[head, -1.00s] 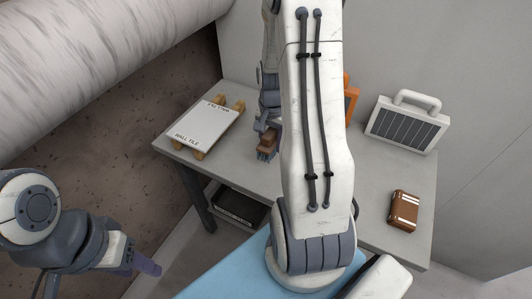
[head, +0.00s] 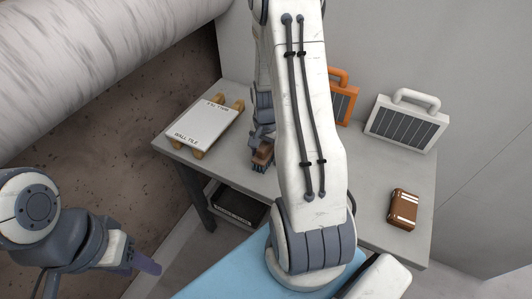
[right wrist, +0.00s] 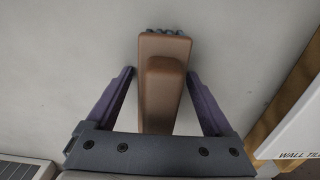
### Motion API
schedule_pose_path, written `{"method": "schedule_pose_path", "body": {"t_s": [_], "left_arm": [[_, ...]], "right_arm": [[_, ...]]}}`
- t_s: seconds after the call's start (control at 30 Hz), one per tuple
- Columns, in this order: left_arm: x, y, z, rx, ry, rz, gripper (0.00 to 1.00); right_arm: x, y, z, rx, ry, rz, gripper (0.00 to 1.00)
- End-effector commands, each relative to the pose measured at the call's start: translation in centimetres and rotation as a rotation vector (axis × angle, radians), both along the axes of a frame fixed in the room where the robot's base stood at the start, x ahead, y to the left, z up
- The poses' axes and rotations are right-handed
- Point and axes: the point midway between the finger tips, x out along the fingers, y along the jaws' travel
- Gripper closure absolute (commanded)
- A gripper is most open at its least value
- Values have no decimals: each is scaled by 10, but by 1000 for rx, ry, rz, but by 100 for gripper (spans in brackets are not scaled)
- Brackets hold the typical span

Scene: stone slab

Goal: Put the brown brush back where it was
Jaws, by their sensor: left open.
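The brown brush (head: 262,155) has dark bristles and is at the front edge area of the grey table, right of the wall tile board. My right gripper (head: 262,139) reaches down to it, partly hidden by my arm. Whether the bristles touch the table I cannot tell. My left gripper (head: 146,262) is open and empty at the lower left, away from the table.
The white wall tile board (head: 203,125) lies on wooden supports at the table's left. An orange case (head: 342,103) and a white case with a dark ribbed panel (head: 407,125) stand at the back. A brown striped box (head: 403,209) is at the right. A dark crate (head: 238,208) is below the table.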

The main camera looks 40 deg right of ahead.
Motion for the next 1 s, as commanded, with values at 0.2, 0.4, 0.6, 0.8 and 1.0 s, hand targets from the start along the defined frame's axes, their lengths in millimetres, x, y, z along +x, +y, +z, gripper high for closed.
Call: {"method": "schedule_pose_path", "body": {"t_s": [0.2,0.4,0.6,0.8,1.0], "left_arm": [[0,0,0,0,0,0,50],[0,0,2,0,0,0,50],[0,0,2,0,0,0,50],[0,0,3,0,0,0,50],[0,0,4,0,0,0,50]], "right_arm": [[0,0,0,0,0,0,14],[1,-1,11,-3,-4,0,14],[2,-1,51,-4,-7,0,14],[2,-1,93,-4,-6,0,14],[1,0,118,-1,-3,0,14]]}}
